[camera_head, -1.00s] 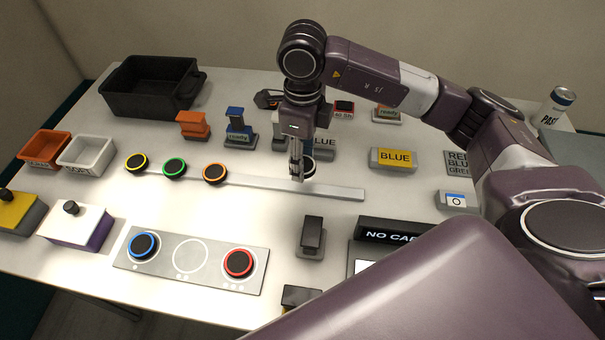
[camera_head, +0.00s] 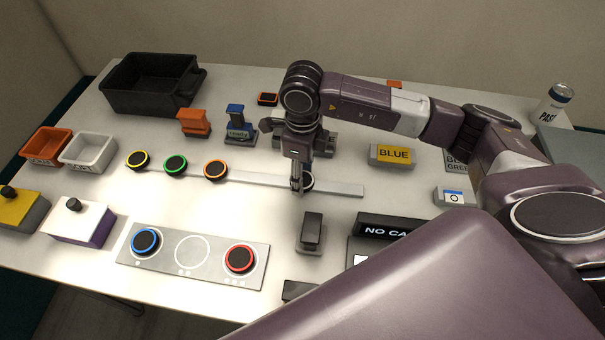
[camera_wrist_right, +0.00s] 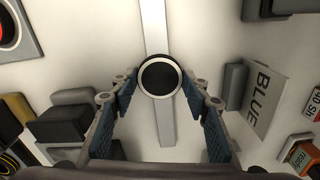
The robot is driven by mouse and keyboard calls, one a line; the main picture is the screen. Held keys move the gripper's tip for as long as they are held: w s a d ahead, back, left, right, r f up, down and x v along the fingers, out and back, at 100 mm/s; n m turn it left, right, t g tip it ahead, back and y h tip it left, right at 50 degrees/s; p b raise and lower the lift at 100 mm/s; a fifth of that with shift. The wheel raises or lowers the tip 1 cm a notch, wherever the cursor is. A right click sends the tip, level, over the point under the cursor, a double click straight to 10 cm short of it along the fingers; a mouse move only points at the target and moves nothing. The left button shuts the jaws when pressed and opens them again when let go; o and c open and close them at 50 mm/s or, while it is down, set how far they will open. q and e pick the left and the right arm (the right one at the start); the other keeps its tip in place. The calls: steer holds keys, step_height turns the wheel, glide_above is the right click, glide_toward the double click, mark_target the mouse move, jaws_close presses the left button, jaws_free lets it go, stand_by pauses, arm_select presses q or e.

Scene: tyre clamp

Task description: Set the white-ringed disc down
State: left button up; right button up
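The white-ringed disc (camera_wrist_right: 160,76) is black with a white rim. In the right wrist view it sits between the two fingertips of my right gripper (camera_wrist_right: 160,80), one finger at each side, over the pale strip (camera_wrist_right: 167,125). In the head view the disc (camera_head: 308,181) is partly hidden by my right gripper (camera_head: 297,187) and lines up with the strip (camera_head: 342,188), to the right of the orange-ringed disc (camera_head: 215,169). The gripper appears shut on it. I cannot tell whether its underside touches the strip. My left gripper is not in view.
Green-ringed (camera_head: 175,165) and yellow-ringed (camera_head: 138,159) discs sit farther left on the strip. A grey plate (camera_head: 190,279) in front holds blue-ringed and red-ringed discs. A black block (camera_head: 312,229) stands in front of my gripper.

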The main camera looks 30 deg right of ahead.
steer(key=o, duration=0.4)
steer(key=shift+r+p, duration=0.25)
steer(key=shift+p, duration=0.05)
steer(key=shift+w+r+b, duration=0.1)
steer(key=shift+r+b, duration=0.25)
step_height(320, 180, up, 11)
steer(key=b, duration=0.2)
steer(key=shift+b, duration=0.4)
